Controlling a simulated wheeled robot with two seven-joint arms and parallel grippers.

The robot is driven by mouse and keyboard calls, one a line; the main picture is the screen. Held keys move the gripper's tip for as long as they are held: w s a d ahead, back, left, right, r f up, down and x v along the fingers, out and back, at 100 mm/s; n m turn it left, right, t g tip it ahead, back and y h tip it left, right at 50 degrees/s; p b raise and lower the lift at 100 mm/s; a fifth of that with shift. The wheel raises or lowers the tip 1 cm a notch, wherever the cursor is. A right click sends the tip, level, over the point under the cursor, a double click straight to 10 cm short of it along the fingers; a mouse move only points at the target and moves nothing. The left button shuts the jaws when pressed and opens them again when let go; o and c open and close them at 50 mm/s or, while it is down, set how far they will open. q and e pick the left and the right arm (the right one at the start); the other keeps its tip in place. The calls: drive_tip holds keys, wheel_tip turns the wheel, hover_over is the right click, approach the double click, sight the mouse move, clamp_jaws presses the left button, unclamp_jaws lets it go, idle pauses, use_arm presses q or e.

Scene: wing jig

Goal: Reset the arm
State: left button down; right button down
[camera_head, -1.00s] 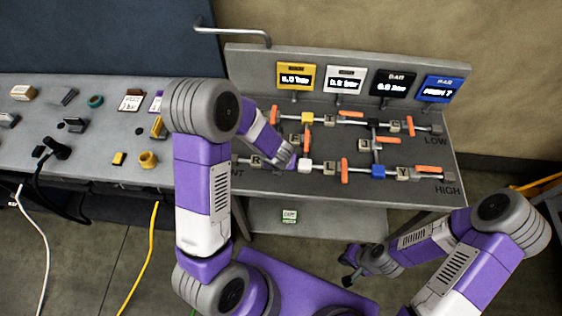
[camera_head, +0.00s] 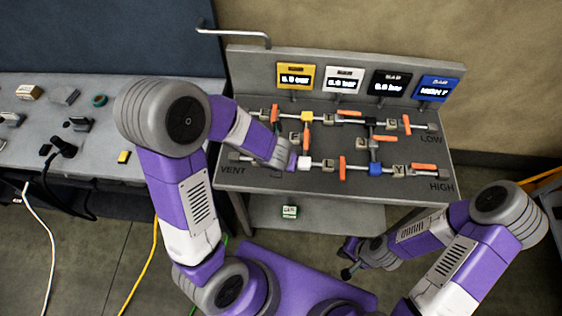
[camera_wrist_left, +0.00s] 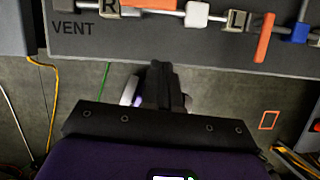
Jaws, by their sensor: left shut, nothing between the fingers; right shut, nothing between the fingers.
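My left arm (camera_head: 186,190) reaches in from the left, its elbow high and its wrist (camera_head: 272,150) over the left part of the valve panel. Its fingers are hidden behind the wrist in the head view. In the left wrist view the left gripper (camera_wrist_left: 160,85) is shut and empty, in front of the panel's edge below the VENT end. My right arm (camera_head: 475,240) is folded low at the right. My right gripper (camera_head: 348,272) is shut and empty, low in front of the panel table.
The grey valve panel (camera_head: 400,185) carries pipes, several orange handles (camera_head: 342,167) and coloured blocks. Small displays stand behind it, including a yellow one (camera_head: 295,76) and a blue one (camera_head: 432,88). A grey table (camera_head: 100,165) with small parts and cables stands at the left.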

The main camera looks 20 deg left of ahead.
use_arm(q)
drive_tip(key=s+d+f+m+g+h, duration=0.15)
drive_tip(key=s+d+f+m, duration=0.35)
drive_tip(key=m, duration=0.7)
drive_tip(key=s+f+m+g+h, duration=0.1)
drive_tip(key=s+f+m+h, duration=0.15)
drive_tip(key=f+m, duration=0.65)
drive_tip(key=s+d+f+m+g+h, duration=0.1)
drive_tip(key=s+d+f+m, duration=0.3)
drive_tip(key=m, duration=1)
wheel_tip(320, 180, down, 16)
drive_tip(key=s+m+b, duration=0.1)
drive_tip(key=b, duration=1.4)
drive_tip(key=shift+a+r+b, duration=0.15)
drive_tip(key=shift+a+b, duration=0.1)
drive_tip(key=shift+b, duration=0.05)
drive_tip(key=shift+d, duration=0.1)
